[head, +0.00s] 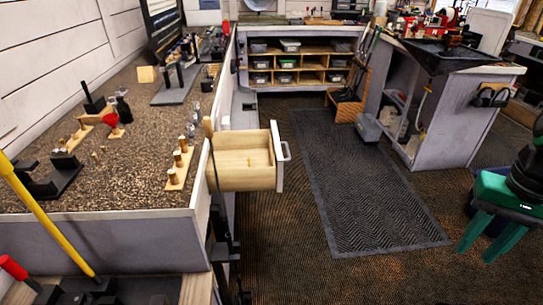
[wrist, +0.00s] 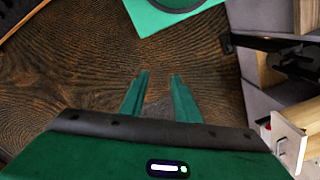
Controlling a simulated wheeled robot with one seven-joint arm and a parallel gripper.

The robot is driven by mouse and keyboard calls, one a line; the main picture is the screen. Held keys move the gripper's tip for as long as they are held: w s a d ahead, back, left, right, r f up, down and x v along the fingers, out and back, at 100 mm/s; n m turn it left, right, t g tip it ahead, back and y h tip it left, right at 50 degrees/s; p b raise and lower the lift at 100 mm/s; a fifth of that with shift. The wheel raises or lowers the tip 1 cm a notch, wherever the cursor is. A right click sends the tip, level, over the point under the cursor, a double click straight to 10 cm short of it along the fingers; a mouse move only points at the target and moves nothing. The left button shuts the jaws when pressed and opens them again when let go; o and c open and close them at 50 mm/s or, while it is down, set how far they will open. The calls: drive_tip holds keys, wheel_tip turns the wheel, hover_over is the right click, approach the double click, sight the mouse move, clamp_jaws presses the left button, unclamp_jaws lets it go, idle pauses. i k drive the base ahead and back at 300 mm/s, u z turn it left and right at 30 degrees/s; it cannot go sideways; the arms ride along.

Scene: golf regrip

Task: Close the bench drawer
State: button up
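The bench drawer (head: 238,166) is pulled out from the side of the workbench (head: 110,190). In the wrist view a white-fronted drawer with a handle (wrist: 291,140) shows at the right edge, partly cut off. My green gripper (head: 477,253) is at the right of the head view, well apart from the drawer, with its fingers pointing down. In the wrist view its two fingers (wrist: 160,80) are spread with nothing between them.
A dark floor mat (head: 365,185) lies on the brown carpet between the drawer and the right-hand counter (head: 440,100). A shelf with several bins (head: 290,62) stands at the back. Tools and clamps stand on the workbench. The floor between drawer and gripper is clear.

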sight(232, 149)
drive_tip(key=z, duration=0.05)
drive_tip(key=k, duration=0.85)
drive_tip(key=z, duration=1.05)
drive_tip(key=i, duration=2.65)
drive_tip(key=u, duration=2.65)
